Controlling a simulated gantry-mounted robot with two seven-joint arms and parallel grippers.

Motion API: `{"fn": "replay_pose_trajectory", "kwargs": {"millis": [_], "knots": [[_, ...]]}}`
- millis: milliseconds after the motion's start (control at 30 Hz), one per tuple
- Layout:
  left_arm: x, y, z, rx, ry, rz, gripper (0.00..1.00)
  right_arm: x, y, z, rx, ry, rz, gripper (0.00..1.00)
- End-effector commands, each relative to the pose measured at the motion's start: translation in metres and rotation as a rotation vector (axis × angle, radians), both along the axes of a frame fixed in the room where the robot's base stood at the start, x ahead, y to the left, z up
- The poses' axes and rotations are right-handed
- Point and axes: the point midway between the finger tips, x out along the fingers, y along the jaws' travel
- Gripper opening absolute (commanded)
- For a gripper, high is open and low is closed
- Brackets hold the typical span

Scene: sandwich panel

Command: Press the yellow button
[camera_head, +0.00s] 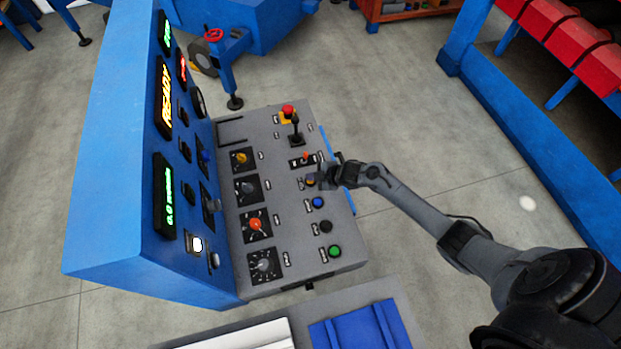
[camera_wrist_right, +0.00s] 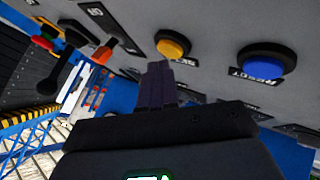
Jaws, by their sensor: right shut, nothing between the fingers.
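The yellow button (camera_head: 310,181) is a small round button in a black ring on the grey sloped panel, partly behind my right gripper in the head view. It shows clearly in the right wrist view (camera_wrist_right: 172,45), with a label under it. My right gripper (camera_head: 322,179) is shut and empty, its fingertips close beside the button. In the right wrist view the fingertips (camera_wrist_right: 160,70) appear just below the button, over its label. I cannot tell whether they touch the panel. My left gripper is not in view.
A blue button (camera_head: 318,202), a black button (camera_head: 326,227) and a green button (camera_head: 335,251) line up nearer. An orange-tipped switch (camera_head: 306,157) and a joystick with a red top (camera_head: 289,112) are on the far side. Several knobs sit to the left.

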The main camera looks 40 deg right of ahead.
Motion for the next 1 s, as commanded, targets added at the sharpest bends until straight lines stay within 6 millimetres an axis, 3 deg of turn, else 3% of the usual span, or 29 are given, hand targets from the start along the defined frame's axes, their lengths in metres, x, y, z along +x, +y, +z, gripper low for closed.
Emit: {"fn": "replay_pose_trajectory", "kwargs": {"millis": [567, 1000], "knots": [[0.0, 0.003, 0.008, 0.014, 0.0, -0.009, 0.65, 0.001, 0.0, 0.009, 0.0, -0.002, -0.001, 0.0], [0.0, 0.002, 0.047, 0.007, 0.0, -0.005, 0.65, 0.001, 0.0, 0.049, 0.001, -0.002, -0.001, 0.0]]}}
